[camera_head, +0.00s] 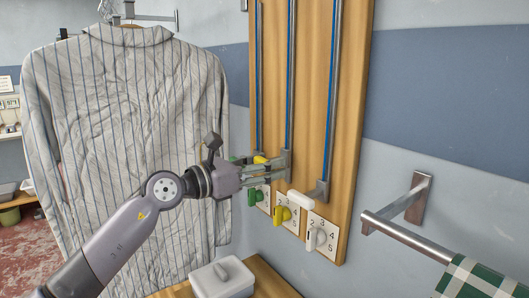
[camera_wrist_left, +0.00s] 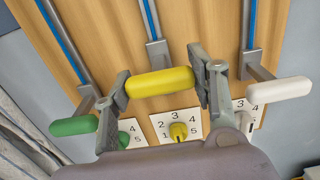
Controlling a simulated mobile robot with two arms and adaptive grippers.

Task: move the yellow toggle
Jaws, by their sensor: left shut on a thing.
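The yellow toggle is a rounded bar-shaped handle (camera_wrist_left: 160,82) on the middle rail (camera_wrist_left: 152,20) of a wooden board. It sits near the lower end of that rail. In the head view only a small part of the yellow toggle (camera_head: 260,159) shows, the rest hidden by my gripper. My left gripper (camera_wrist_left: 162,85) is shut on the yellow toggle, with one finger at each end of it. The left gripper also shows in the head view (camera_head: 262,172), reaching in from the left. A yellow knob (camera_wrist_left: 178,131) on a numbered dial sits below. My right gripper is not in view.
A green handle (camera_wrist_left: 74,126) and a white handle (camera_wrist_left: 278,89) flank the gripper closely on the neighbouring rails. Green (camera_head: 252,197) and white (camera_head: 316,238) dial knobs sit below. A striped shirt (camera_head: 130,110) hangs at left; a metal bar (camera_head: 405,236) juts out at right.

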